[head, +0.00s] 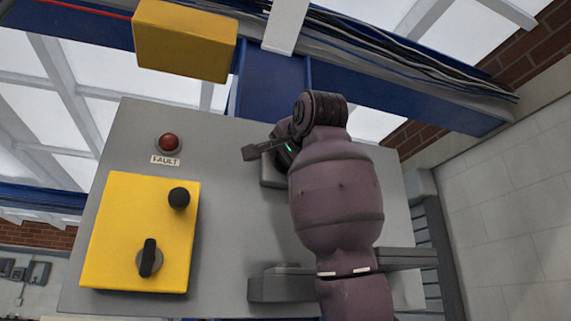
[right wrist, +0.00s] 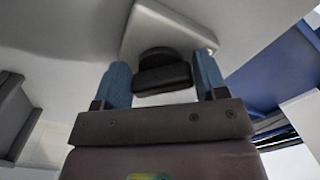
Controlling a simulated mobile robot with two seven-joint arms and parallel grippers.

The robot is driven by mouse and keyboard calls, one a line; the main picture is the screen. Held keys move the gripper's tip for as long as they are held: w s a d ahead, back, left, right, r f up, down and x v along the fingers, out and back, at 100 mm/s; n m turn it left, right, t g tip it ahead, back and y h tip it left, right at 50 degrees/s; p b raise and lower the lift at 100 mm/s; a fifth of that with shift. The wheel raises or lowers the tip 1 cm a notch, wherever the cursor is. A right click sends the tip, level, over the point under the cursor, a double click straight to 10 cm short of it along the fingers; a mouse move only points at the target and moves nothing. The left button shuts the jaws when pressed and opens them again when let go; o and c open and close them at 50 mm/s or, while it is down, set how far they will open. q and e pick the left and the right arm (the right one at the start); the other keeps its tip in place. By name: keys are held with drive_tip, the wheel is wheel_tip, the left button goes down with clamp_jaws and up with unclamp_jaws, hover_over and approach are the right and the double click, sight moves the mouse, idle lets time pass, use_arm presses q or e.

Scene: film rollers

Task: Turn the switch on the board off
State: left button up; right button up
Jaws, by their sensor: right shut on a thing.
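The grey board (head: 235,210) fills the middle of the head view, tilted in the picture. In the right wrist view, a black switch knob (right wrist: 163,80) sticks out of a pale grey base (right wrist: 190,32). My right gripper (right wrist: 160,82) has its two blue fingers on either side of this knob and is shut on it. In the head view my right gripper is at a small grey box (head: 271,175) on the board; my arm covers most of the box and the knob is not clear there. My left gripper is not in view.
A yellow panel (head: 120,235) on the board's left carries a round black knob (head: 179,198) and a black rotary handle (head: 149,258). A red lamp (head: 168,143) sits above a FAULT label. A grey bar (head: 280,284) projects low on the board. A yellow box (head: 185,40) hangs above.

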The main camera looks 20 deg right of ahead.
drive_tip(key=shift+n, duration=1)
drive_tip(key=o, duration=0.9)
drive_tip(key=shift+s, duration=0.1)
drive_tip(key=s+b, duration=0.3)
drive_tip(key=s, duration=0.7)
drive_tip(key=shift+s+d, duration=0.25)
drive_tip(key=shift+s, duration=0.05)
